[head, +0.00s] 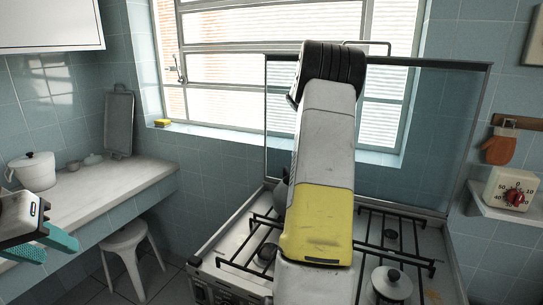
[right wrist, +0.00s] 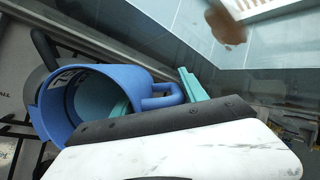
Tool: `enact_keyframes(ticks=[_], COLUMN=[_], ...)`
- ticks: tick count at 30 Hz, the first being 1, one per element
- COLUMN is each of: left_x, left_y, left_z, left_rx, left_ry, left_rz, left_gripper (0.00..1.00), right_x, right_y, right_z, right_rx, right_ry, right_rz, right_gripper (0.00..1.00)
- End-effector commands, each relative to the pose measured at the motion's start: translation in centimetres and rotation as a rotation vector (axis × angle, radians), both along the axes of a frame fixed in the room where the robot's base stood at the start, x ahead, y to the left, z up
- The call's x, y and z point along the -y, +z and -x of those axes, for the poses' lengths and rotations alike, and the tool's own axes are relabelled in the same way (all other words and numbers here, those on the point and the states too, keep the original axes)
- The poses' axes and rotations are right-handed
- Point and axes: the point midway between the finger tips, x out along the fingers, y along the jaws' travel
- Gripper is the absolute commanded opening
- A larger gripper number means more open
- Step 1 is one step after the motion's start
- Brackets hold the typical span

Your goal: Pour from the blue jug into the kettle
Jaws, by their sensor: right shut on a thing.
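The blue jug (right wrist: 72,112) shows in the right wrist view, tilted, its open mouth toward the lower left. My right gripper (right wrist: 160,92) is shut on it near the handle, with teal finger parts on both sides of the handle. In the head view my raised right arm hides the jug and that gripper. A dark rounded thing (head: 281,193), probably the kettle, peeks out left of my arm on the stove; most of it is hidden. A dark curved handle (right wrist: 44,50) lies behind the jug in the wrist view. My left gripper (head: 46,248) is open and empty at the left.
The stove (head: 215,285) has black grates and a glass back panel (head: 420,150). A white counter (head: 110,190) with a white pot (head: 34,171) is at left, with a stool (head: 125,240) below.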

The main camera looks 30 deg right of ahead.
Motion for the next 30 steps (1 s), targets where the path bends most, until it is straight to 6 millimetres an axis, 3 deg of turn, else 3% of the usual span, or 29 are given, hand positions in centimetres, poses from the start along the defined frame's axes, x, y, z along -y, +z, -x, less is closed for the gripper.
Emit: enact_keyframes(ticks=[30], left_x=[0.00], left_y=[0.00], left_z=[0.00], left_rx=[0.000], left_ry=[0.000], left_rz=[0.000], left_gripper=[0.36], right_x=[0.71], right_y=[0.82], right_z=[0.62], right_rx=[0.062], right_ry=[-0.002], right_rz=[-0.149], right_gripper=[0.00])
